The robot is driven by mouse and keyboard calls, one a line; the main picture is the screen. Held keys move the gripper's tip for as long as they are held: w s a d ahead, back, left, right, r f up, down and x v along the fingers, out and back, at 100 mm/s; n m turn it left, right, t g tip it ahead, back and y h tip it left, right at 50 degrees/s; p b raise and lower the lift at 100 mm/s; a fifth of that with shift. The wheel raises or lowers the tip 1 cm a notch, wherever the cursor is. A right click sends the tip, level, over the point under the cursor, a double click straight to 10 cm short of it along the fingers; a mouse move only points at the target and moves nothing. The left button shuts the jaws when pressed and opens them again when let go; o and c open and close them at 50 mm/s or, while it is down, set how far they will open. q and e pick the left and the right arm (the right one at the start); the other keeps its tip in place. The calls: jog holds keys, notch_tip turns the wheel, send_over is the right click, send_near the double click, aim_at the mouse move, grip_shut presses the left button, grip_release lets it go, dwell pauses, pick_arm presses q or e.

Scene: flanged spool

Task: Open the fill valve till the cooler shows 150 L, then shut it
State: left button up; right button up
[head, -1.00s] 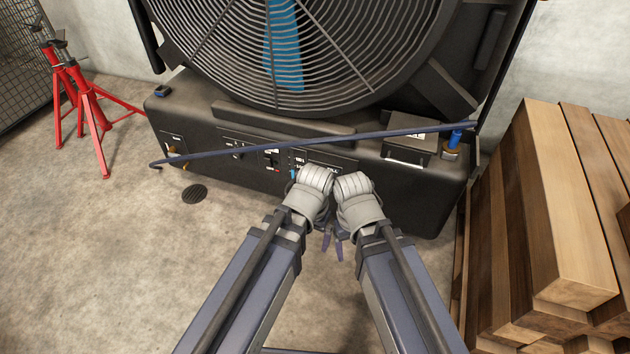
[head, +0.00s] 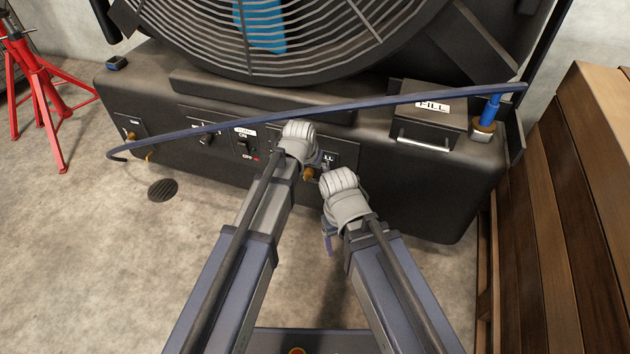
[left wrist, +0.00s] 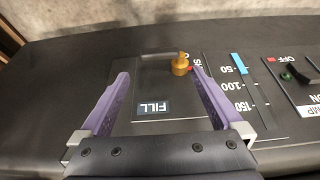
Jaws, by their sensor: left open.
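The brass fill valve (left wrist: 180,65) sits on a dark panel with an upside-down FILL label (left wrist: 153,107). It also shows in the head view (head: 309,174). My left gripper (left wrist: 161,73) is open, its purple fingers on either side of the valve, which is nearer the right-hand finger. Whether they touch is unclear. The level gauge (left wrist: 246,85), marked 50, 100 and 150, has a blue column (left wrist: 239,63) ending near 50. In the head view my left fingers are mostly hidden. My right gripper (head: 328,242) hangs low before the cooler (head: 420,190); its jaw opening is unclear.
A pump switch (left wrist: 300,75) is beside the gauge. A long dark blue bar (head: 320,108) crosses in front of the cooler. A lidded FILL box (head: 425,120) and blue-topped fitting (head: 489,112) are at the right, near stacked timber (head: 575,190). Red stands (head: 40,90) are at the left.

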aim_at(316, 181)
pick_arm(q)
jog(key=shift+b+x, duration=3.6)
jog(key=shift+x, duration=0.3)
grip_shut()
